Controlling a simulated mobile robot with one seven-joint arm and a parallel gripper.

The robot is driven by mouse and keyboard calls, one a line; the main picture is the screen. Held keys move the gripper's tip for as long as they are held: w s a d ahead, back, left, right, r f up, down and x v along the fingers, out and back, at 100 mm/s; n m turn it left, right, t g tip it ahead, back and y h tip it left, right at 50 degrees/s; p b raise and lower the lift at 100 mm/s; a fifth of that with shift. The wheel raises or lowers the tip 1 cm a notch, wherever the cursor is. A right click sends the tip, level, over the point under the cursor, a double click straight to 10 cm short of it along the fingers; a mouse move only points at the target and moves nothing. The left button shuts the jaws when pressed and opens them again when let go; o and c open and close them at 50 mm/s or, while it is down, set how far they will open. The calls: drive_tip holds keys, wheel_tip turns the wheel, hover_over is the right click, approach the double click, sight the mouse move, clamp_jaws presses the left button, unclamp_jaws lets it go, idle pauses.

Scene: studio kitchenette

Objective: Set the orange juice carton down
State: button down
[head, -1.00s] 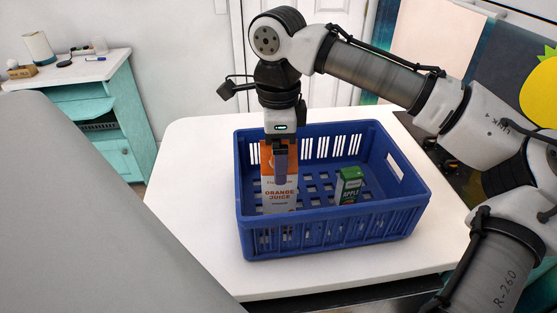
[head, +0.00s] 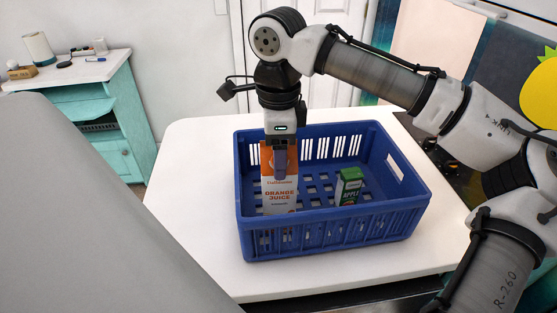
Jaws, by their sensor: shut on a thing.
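The orange juice carton (head: 280,200), orange and white with "ORANGE JUICE" on its front, stands upright inside the left part of the blue crate (head: 330,232). My gripper (head: 280,165) points straight down from above and is shut on the upper part of the carton. The near crate wall partly hides the carton's lower end, so I cannot tell whether its base touches the crate floor.
A small green apple carton (head: 349,187) stands in the crate to the right of the juice carton, with a gap between them. The crate sits on a white table (head: 190,200). Bare table surrounds it at the left and front.

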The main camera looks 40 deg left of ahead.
drive_tip(key=shift+r, duration=0.1)
wheel_tip(320, 180, up, 18)
idle(0.6)
